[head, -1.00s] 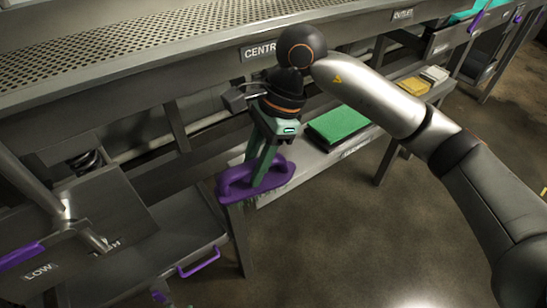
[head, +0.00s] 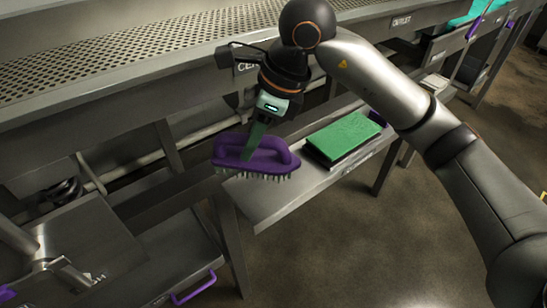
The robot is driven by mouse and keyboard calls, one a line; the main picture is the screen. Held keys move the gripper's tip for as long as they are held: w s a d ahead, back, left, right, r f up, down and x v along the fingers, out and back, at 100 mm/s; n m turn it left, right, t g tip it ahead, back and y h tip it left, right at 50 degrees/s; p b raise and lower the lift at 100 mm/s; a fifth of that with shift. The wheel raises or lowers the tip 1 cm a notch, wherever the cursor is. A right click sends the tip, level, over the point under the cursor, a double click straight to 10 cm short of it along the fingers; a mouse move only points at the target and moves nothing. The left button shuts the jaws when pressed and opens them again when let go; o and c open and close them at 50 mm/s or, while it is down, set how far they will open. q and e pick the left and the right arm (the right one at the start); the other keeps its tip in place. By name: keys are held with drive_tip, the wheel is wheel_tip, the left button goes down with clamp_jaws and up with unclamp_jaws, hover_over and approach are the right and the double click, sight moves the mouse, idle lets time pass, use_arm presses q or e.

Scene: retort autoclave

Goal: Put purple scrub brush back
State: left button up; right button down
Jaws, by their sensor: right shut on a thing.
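The purple scrub brush (head: 228,152) has pale bristles on its underside and a looped handle. My right gripper (head: 254,143) is shut on the brush's handle and holds it bristles down. The brush appears in front of the left end of a low grey shelf (head: 262,205). From this angle I cannot tell whether the bristles touch the shelf. My left gripper does not show.
A green pad (head: 345,136) on a dark base lies on the low shelf, right of the brush. A perforated grey table (head: 150,50) runs above. At the lower left is a metal tray with a purple handle (head: 195,287). The floor at right is open.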

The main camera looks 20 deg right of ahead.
sight(274, 157)
drive_tip(key=w+d+f, duration=0.1)
drive_tip(key=f, duration=0.1)
drive_tip(key=w+d+f, duration=0.1)
drive_tip(key=d+f, duration=0.1)
drive_tip(key=f, duration=0.1)
drive_tip(key=w+d+f, duration=0.1)
drive_tip(key=f, duration=0.2)
drive_tip(key=shift+d+f+p, duration=0.2)
drive_tip(key=shift+d+p, duration=0.15)
drive_tip(key=shift+p, duration=0.05)
drive_tip(key=shift+f, duration=0.4)
drive_tip(key=shift+f, duration=0.15)
drive_tip(key=c, duration=0.6)
unclamp_jaws()
drive_tip(key=v, duration=1.2)
